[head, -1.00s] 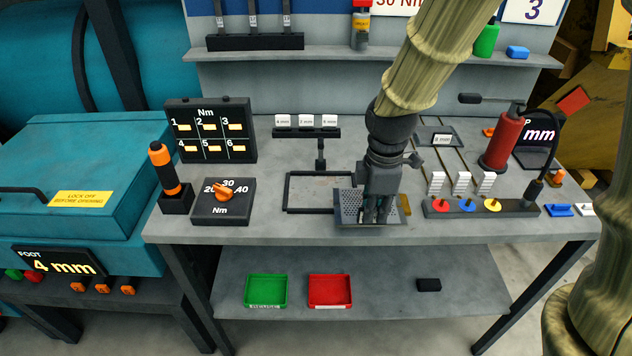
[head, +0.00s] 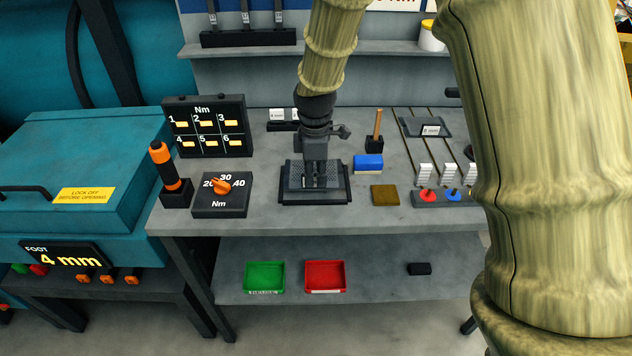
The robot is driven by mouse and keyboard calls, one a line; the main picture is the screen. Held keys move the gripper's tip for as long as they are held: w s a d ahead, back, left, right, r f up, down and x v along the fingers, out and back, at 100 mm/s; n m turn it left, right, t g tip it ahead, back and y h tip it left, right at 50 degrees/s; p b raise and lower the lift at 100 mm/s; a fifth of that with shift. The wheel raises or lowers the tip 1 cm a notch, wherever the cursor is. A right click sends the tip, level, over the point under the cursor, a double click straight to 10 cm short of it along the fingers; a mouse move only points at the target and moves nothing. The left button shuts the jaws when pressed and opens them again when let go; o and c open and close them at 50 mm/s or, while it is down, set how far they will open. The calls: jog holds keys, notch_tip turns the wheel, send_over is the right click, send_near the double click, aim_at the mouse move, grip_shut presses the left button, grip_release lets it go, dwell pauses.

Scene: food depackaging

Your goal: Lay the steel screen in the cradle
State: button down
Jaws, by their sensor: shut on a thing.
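The steel screen (head: 336,177) is a grey perforated plate. My gripper (head: 317,183) points down and is shut on it, hiding its middle. The cradle (head: 295,200) is a dark rectangular frame on the bench, directly under the screen. Its dark rim shows along the front and right of the screen. The screen looks roughly flat and lined up with the frame. I cannot tell whether it rests in the cradle or hangs just above it.
A blue block (head: 368,162), a brown square pad (head: 385,195) and a wooden-handled tool in a holder (head: 375,144) stand right of the cradle. A torque dial box (head: 222,205) is to its left. Green (head: 264,276) and red (head: 325,275) trays lie on the lower shelf.

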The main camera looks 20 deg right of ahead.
aim_at(315, 186)
jog(key=shift+s+f+p, duration=0.2)
jog(key=shift+f+p, duration=0.1)
jog(key=shift+f, duration=0.05)
jog(key=shift+w+f+p, duration=0.2)
jog(key=shift+f+p, duration=0.35)
jog(key=shift+f, duration=0.65)
jog(key=shift+s+f, duration=0.1)
jog(key=c, duration=1.5)
grip_release()
jog(key=shift+f, duration=0.1)
jog(key=shift+r, duration=0.2)
jog(key=shift+r+b, duration=1.95)
jog(key=shift+r, duration=3.95)
